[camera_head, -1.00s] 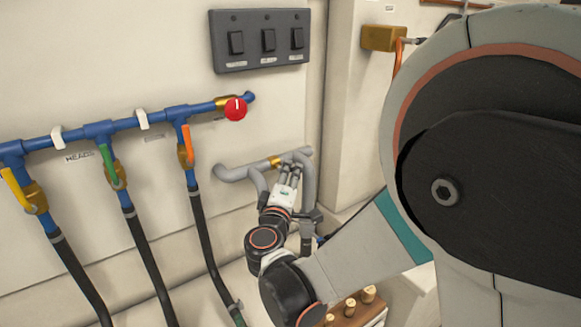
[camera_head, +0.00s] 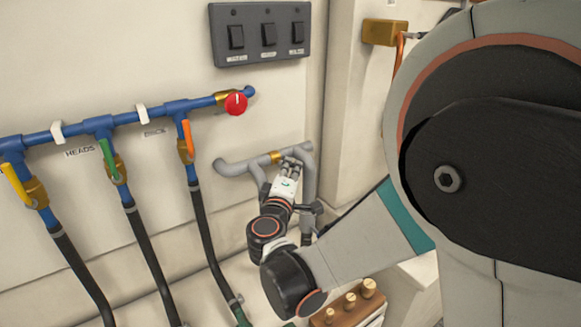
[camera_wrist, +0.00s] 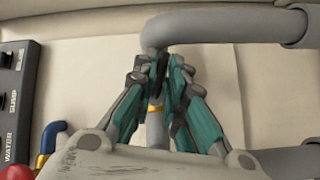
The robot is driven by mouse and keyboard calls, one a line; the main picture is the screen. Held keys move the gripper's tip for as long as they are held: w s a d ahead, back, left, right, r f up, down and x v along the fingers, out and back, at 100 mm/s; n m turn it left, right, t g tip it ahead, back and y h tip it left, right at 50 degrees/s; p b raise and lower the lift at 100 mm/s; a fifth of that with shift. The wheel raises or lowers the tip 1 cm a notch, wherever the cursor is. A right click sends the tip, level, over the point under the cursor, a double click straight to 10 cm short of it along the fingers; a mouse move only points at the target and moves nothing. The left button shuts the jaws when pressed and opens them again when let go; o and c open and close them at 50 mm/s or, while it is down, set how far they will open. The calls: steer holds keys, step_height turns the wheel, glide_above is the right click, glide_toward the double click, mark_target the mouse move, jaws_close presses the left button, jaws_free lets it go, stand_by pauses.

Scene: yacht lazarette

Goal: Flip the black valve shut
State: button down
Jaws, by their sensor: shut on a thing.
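My gripper (camera_head: 290,163) is at the grey pipework (camera_head: 236,168) low on the wall, below the switch panel. In the wrist view my gripper (camera_wrist: 160,66) has its teal-and-dark fingers drawn together in front of the grey pipe (camera_wrist: 215,27). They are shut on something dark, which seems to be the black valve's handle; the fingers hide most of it. A brass fitting (camera_head: 276,158) on the pipe shows just left of the fingers. It also shows as a brass band (camera_wrist: 155,107) between the fingers in the wrist view. The handle's angle cannot be made out.
A blue manifold (camera_head: 75,134) with yellow (camera_head: 15,184), green (camera_head: 108,158) and orange (camera_head: 187,136) handles and a red knob (camera_head: 236,103) is to the left. A switch panel (camera_head: 261,34) is above. A wooden rack (camera_head: 345,312) sits below my arm.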

steer(key=shift+r, duration=0.15)
steer(key=m+g+y+p, duration=0.1)
steer(key=m+g+p, duration=0.1)
steer(key=p, duration=0.1)
steer(key=shift+m+g+p, duration=0.3)
steer(key=shift+g+p, duration=0.05)
steer(key=shift+g, duration=0.05)
steer(key=shift+s+a+f+m+g+y+p, duration=0.1)
steer(key=shift+a+m+g+y+p, duration=0.05)
steer(key=shift+m+g+y+p, duration=0.85)
steer(key=shift+s+a+f+m+g+y+p, duration=0.1)
steer(key=shift+s+a+m+g+y+p, duration=0.05)
steer(key=shift+m+g+y+p, duration=0.8)
steer(key=shift+s+a+f+m+g+y+p, duration=0.1)
steer(key=shift+a+m+g+y+p, duration=0.05)
steer(key=shift+m+g+y+p, duration=0.85)
steer(key=shift+g, duration=0.25)
steer(key=c, duration=1.6)
jaws_free()
steer(key=shift+c, duration=0.2)
